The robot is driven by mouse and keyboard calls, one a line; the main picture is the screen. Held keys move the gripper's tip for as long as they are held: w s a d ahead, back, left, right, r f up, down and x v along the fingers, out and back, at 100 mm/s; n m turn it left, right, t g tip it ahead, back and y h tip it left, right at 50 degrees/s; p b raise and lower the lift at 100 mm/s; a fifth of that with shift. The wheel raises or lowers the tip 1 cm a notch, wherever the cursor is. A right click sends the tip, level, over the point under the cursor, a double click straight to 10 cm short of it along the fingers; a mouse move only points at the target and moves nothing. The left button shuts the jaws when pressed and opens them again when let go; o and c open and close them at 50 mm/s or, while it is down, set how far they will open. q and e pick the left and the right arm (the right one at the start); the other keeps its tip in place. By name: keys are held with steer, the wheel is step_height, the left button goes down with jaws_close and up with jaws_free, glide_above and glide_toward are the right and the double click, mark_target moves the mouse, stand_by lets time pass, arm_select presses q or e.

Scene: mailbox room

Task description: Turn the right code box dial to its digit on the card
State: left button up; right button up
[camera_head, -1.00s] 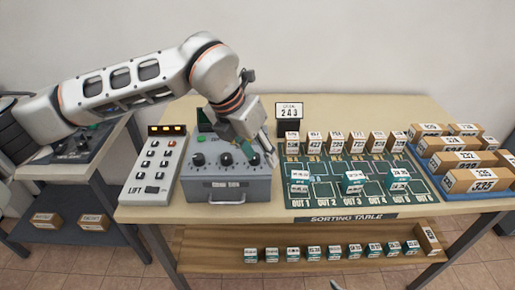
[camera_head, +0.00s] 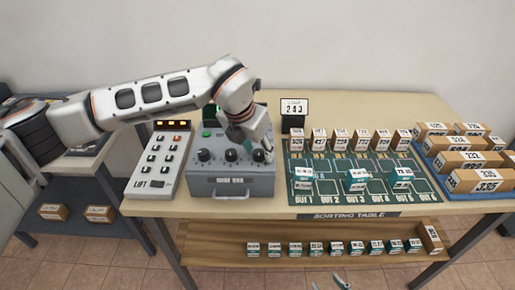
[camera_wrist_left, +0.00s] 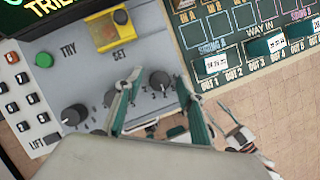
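The grey code box (camera_head: 230,185) stands on the table with a row of three black dials. The right dial (camera_wrist_left: 160,82) shows in the left wrist view between the teal fingertips of my left gripper (camera_wrist_left: 157,80). The fingers are apart, one on each side of the dial; I cannot tell whether they touch it. In the head view my left gripper (camera_head: 262,153) reaches down over the right end of the box and partly hides this dial. The code card (camera_head: 294,107) stands behind the box and seems to read 243. A small part of my right gripper (camera_head: 342,281) shows at the bottom edge.
The LIFT panel (camera_head: 158,165) stands left of the box. The green sorting board (camera_head: 330,170) with small boxes lies to its right. A green button (camera_wrist_left: 43,60) and a yellow-framed SET button (camera_wrist_left: 120,17) sit behind the dials. A blue tray (camera_head: 436,172) holds parcels.

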arm_select(q)
steer(key=c, duration=1.1)
steer(key=shift+m+b, duration=0.4)
steer(key=shift+m, duration=0.5)
steer(key=shift+w+a+m+g+h, duration=0.1)
steer(key=shift+m+g+h, duration=0.35)
steer(key=shift+m, duration=0.35)
steer(key=shift+w+m+g+h, duration=0.1)
steer(key=shift+m+g+h, duration=0.5)
steer(key=shift+m, duration=1.5)
